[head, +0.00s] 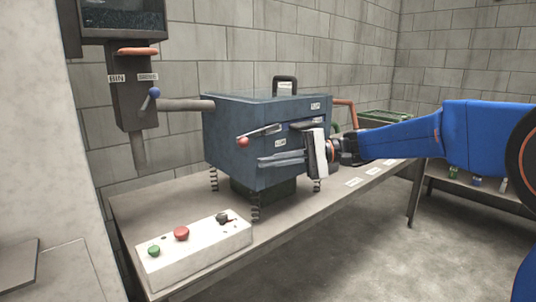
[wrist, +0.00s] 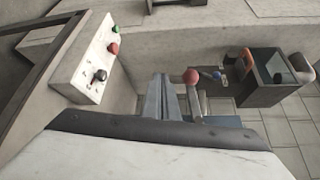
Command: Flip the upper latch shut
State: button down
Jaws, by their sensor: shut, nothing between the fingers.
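The box-shaped blue-grey machine (head: 235,125) stands on springs on the table in the head view. On its front face a pale latch lever (head: 264,131) with a red ball end (head: 243,141) slants down to the left; I take it as the upper latch. My gripper (head: 261,161) is shut and empty, its fingers lying across the front just below and right of the ball. In the wrist view my fingers (wrist: 161,78) are together, and the red ball (wrist: 190,76) is close to their right. Contact cannot be told. The lower front is partly hidden by my gripper.
A white control box (head: 195,250) with red, green and black knobs sits at the table's front left. A black handle (head: 285,84) tops the machine. The table right of the control box is clear.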

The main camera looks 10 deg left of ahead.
jog(key=f+v, duration=0.1)
jog(key=v, duration=0.9)
jog(key=shift+d+f, duration=0.3)
jog(key=shift+f, duration=0.15)
jog(key=s+d+f+t+h, duration=0.3)
jog(key=s+d+f+h, duration=0.2)
jog(key=s+d, duration=0.5)
jog(key=s+d+f+m+t+h, duration=0.1)
jog(key=s+d+f+t+h, duration=0.3)
jog(key=s+d+f, duration=0.6)
jog(key=s+d+f+t+h, duration=0.3)
jog(key=s+d+f+h, duration=0.3)
jog(key=s+d, duration=0.4)
jog(key=d+f, duration=0.1)
jog(key=d, duration=0.1)
jog(key=shift+s+d+t, duration=0.2)
jog(key=shift+d+t, duration=0.2)
jog(key=shift+f, duration=0.15)
